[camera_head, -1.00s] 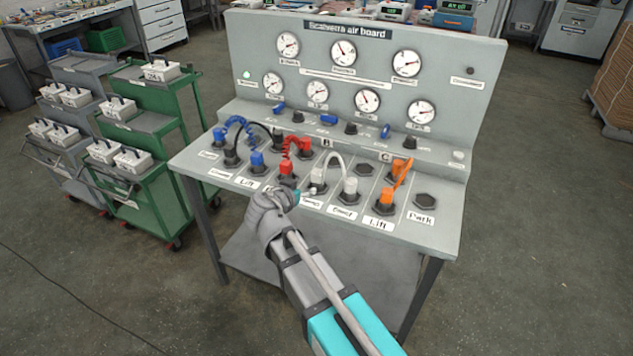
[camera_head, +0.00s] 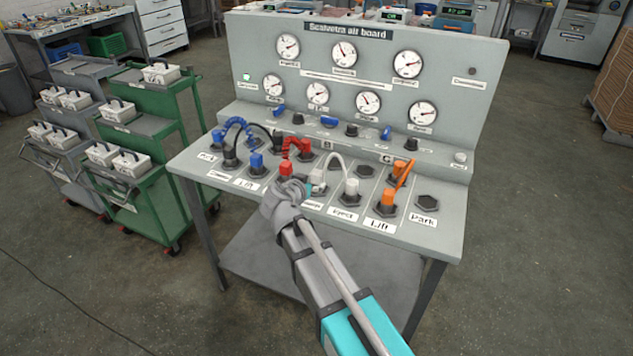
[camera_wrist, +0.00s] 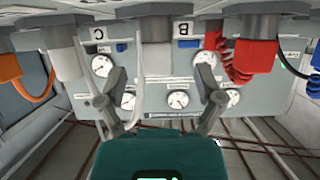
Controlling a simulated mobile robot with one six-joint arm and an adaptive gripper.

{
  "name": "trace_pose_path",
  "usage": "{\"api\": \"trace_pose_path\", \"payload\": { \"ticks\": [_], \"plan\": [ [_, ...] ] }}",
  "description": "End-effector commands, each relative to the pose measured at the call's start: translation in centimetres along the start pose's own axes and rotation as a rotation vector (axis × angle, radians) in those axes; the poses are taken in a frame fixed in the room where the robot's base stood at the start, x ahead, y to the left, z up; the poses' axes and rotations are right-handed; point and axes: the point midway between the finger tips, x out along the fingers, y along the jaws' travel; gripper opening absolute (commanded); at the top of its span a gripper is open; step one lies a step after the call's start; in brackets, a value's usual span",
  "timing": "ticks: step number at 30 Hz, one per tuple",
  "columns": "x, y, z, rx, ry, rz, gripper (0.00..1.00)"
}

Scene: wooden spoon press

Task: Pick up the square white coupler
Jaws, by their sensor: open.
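Two whitish couplers joined by an arched white hose sit on the sloped panel in the head view. One white coupler (camera_head: 351,188) stands at the socket labelled Eject. The other, greyer one (camera_head: 317,179) stands left of it, just beyond my gripper (camera_head: 298,190). I cannot tell for sure which is square. In the wrist view the picture is upside down; a whitish coupler (camera_wrist: 157,22) hangs at top centre and another (camera_wrist: 62,52) at upper left. My gripper (camera_wrist: 160,72) is open, its fingers apart with nothing between them, below the centre coupler in the picture.
Beside the white pair stand a red coupler (camera_head: 286,169) with a coiled hose and orange couplers (camera_head: 387,198). Blue couplers (camera_head: 256,160) are further left. An empty hexagonal socket (camera_head: 427,202) is at Park. The gauge board (camera_head: 455,85) rises behind.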

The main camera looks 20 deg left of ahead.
Motion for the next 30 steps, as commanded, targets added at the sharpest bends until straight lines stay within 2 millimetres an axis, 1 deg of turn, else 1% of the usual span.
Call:
{"api": "trace_pose_path", "payload": {
  "ticks": [9,12,16,30],
  "plan": [
    [3.7,0.2,0.2,0.0,0.0,0.002,0.86],
    [4.5,0.2,0.2,0.0,0.0,0.001,0.86],
    [4.8,0.3,0.1,0.0,0.0,0.0,0.86],
    [4.8,0.3,0.1,0.0,0.0,0.0,0.86]
  ]
}}
